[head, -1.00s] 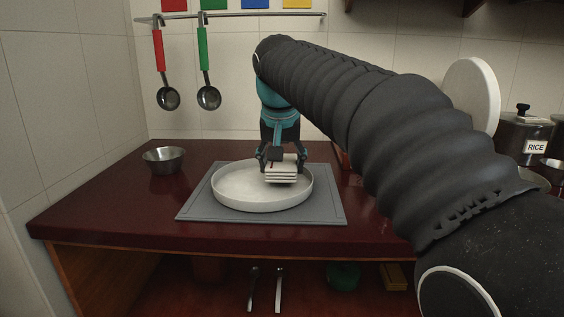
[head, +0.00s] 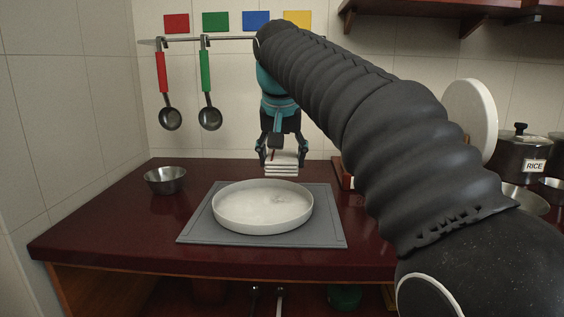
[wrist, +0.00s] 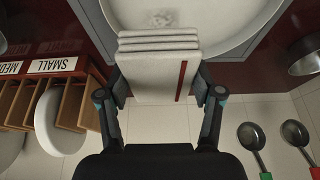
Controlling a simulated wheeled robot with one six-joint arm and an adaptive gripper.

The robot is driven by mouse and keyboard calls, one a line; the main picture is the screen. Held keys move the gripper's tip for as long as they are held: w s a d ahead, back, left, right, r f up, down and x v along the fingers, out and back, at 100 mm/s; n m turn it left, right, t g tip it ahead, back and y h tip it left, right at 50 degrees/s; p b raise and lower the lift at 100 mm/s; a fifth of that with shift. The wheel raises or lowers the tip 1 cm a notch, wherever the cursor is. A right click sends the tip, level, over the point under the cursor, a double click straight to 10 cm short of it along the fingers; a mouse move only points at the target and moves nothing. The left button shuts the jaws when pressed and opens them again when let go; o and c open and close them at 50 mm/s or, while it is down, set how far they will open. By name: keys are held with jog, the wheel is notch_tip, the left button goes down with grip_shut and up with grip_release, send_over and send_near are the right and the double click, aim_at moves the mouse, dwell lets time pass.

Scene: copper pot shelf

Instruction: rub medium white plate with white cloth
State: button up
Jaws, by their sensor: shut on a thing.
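The white plate (head: 262,220), with a raised rim, lies on the grey mat (head: 328,226). Faint greyish smudges show on its inner surface, and part of it shows in the wrist view (wrist: 222,22). The folded white cloth (head: 282,172) has a red stripe and hangs above the plate's back rim, apart from it. My gripper (head: 284,152) is shut on the cloth. In the wrist view my gripper's fingers (wrist: 160,92) press the cloth (wrist: 150,75) from both sides.
A metal bowl (head: 165,180) stands left of the mat. Ladles (head: 171,118) hang on the wall rail. At right are a round white plate (head: 470,120) and a pot labelled RICE (head: 521,158). The wrist view shows a wooden rack (wrist: 66,100) labelled SMALL. The counter's front left is clear.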

aim_at(282, 154)
jog(key=shift+r, duration=1.45)
